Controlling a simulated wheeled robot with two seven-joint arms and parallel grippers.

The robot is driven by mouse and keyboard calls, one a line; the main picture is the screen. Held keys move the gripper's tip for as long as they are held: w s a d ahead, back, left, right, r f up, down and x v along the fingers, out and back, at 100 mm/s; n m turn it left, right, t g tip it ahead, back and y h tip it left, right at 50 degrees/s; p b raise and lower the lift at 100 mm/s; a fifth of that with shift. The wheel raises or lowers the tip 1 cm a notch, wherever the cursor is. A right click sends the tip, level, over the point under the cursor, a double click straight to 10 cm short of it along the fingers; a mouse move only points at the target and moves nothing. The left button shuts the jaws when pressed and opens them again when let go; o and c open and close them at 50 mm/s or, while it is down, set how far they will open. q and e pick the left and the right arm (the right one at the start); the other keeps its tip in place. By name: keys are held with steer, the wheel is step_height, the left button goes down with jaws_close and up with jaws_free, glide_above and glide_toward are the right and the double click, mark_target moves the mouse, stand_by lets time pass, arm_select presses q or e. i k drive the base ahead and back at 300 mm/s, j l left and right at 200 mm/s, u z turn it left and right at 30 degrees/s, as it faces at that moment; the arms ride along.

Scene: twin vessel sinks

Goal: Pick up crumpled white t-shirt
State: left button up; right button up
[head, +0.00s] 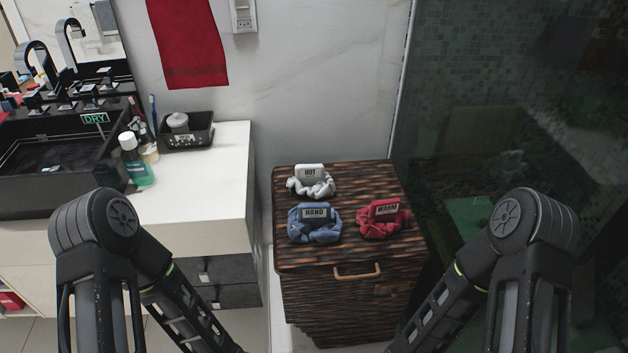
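A crumpled white cloth (311,187), which looks like the white t-shirt, lies at the back of the lid of a dark brown woven hamper (340,258). A white tag reading HOT rests on it. A crumpled blue cloth (315,232) tagged HAND lies in front of it. A crumpled red cloth (378,225) tagged WARM lies at front right. My two arms come in at the lower left and lower right and run off the bottom edge. Both grippers are out of view, so whether they are open or shut is hidden.
The hamper has a tan handle (357,272) on its front. Left of it stands a white counter (215,190) with a black tray (187,133), a green bottle (135,160) and a black sink (50,157). A dark glass panel (480,110) stands right of the hamper. A red towel (187,42) hangs behind.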

mark_target(313, 179)
steer(key=j, duration=1.1)
steer(key=i+j, duration=0.1)
steer(key=j, duration=1)
steer(key=z, duration=2.6)
